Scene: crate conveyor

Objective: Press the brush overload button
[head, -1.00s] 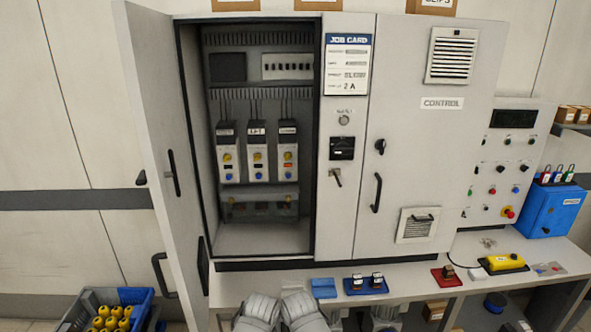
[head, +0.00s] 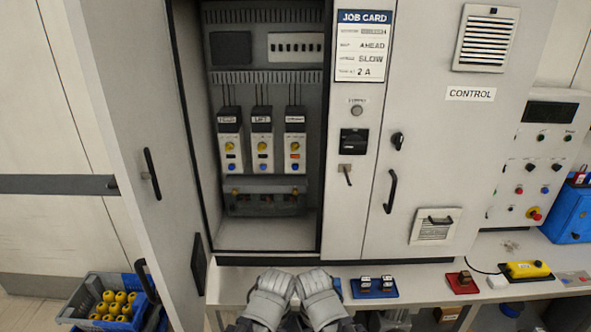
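Three overload units stand side by side in the open cabinet (head: 271,228): a left unit (head: 229,128), a middle unit (head: 262,128) labelled LIFT and a right unit (head: 295,125). The outer labels are too blurred to read surely, so I cannot tell which unit is brush. Each has a yellow dial and a blue button low on its front: left button (head: 232,167), middle button (head: 263,167), right button (head: 295,166). The right unit shows an orange-red mark above its button. Only grey parts of my two arms show at bottom centre, below the cabinet; neither gripper's fingers show.
The cabinet's left door (head: 150,215) stands open. A closed right door (head: 411,150) and a job card (head: 361,46) are to the right. A bench (head: 440,287) runs below, with a blue tray (head: 374,288) on it. A crate (head: 82,313) of yellow items stands lower left.

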